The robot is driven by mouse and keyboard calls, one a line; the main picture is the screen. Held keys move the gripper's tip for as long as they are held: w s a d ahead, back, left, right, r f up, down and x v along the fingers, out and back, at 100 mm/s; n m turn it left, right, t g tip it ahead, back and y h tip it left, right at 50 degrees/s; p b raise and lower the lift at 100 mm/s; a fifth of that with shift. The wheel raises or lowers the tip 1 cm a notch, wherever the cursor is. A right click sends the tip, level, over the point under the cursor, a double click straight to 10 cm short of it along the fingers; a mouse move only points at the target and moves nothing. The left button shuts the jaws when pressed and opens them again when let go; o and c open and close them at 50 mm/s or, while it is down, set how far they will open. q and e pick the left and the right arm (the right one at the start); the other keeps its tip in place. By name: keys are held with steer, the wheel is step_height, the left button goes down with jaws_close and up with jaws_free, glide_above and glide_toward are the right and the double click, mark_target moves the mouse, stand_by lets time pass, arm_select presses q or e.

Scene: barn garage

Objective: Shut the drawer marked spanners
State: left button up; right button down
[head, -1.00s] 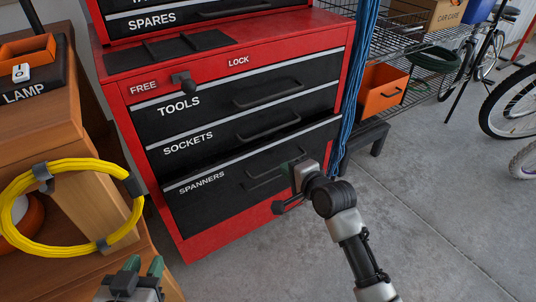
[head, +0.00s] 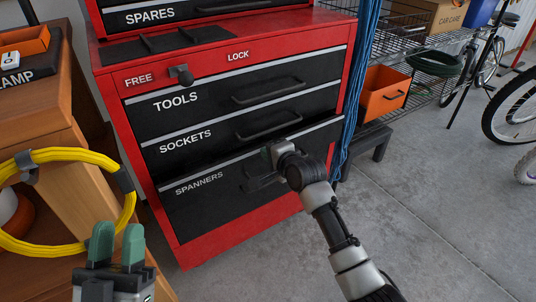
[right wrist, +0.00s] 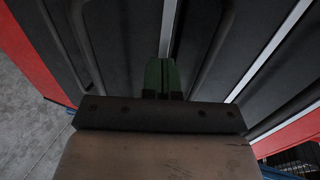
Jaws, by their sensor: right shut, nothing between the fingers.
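The black drawer marked SPANNERS (head: 215,210) is the lowest in the red cabinet. Its front stands a little forward of the cabinet face, with a dark gap along its top edge. My right gripper (head: 268,156) is at the upper right of this drawer front, by its handle (head: 258,183), which my arm partly hides. In the right wrist view the green fingers (right wrist: 162,75) are together and empty, pointing at the black drawer fronts. I cannot tell whether they touch. My left gripper (head: 118,248) is open and empty at the lower left, away from the cabinet.
The TOOLS (head: 215,102) and SOCKETS (head: 215,138) drawers are above. A lock lever (head: 182,76) sits near FREE. A yellow cable coil (head: 70,155) hangs at the left bench. Blue cord (head: 355,90) hangs at the cabinet's right side.

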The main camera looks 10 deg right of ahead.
arm_select(q)
steer(key=shift+s+r, duration=0.25)
arm_select(e)
steer(key=shift+w+a, duration=0.1)
steer(key=shift+w, duration=0.1)
